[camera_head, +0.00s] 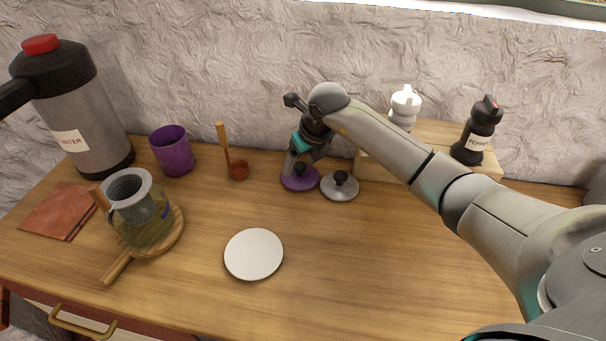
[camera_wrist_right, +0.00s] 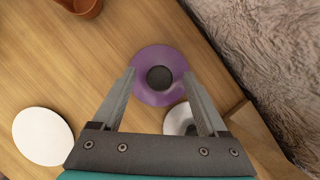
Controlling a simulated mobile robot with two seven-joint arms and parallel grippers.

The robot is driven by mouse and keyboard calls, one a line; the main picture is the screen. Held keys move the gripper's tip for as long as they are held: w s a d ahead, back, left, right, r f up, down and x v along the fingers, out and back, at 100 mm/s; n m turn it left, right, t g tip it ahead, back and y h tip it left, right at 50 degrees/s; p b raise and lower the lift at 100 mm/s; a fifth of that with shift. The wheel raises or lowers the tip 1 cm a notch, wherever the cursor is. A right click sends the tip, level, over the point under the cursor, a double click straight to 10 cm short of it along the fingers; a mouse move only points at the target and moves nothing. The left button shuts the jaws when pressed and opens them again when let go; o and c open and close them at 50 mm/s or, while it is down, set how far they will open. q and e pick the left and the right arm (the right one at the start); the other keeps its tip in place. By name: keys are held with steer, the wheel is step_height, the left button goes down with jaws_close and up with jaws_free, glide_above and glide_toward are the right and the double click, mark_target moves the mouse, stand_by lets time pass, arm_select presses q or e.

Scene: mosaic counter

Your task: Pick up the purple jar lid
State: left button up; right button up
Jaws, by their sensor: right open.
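The purple jar lid (camera_head: 299,182) lies flat on the wooden counter near the back wall, with a dark round knob on top. It also shows in the right wrist view (camera_wrist_right: 160,62), just ahead of and between the fingertips. My right gripper (camera_head: 294,166) is open above the lid; in the wrist view its two fingers (camera_wrist_right: 160,82) stand on either side of the knob, with the fingertips over the lid's near part. I cannot tell how high above the knob they are. My left gripper is not in view.
A white lid with a dark knob (camera_head: 340,186) lies close at the right. A ladle (camera_head: 237,168), a purple cup (camera_head: 173,151), a glass pitcher (camera_head: 143,215) and a large flask (camera_head: 84,120) stand left. A wooden riser (camera_head: 437,134) is behind right. A white disc (camera_head: 253,254) lies in front.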

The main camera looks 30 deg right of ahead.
steer(key=shift+c, duration=0.3)
jaws_close()
stand_by(0.3)
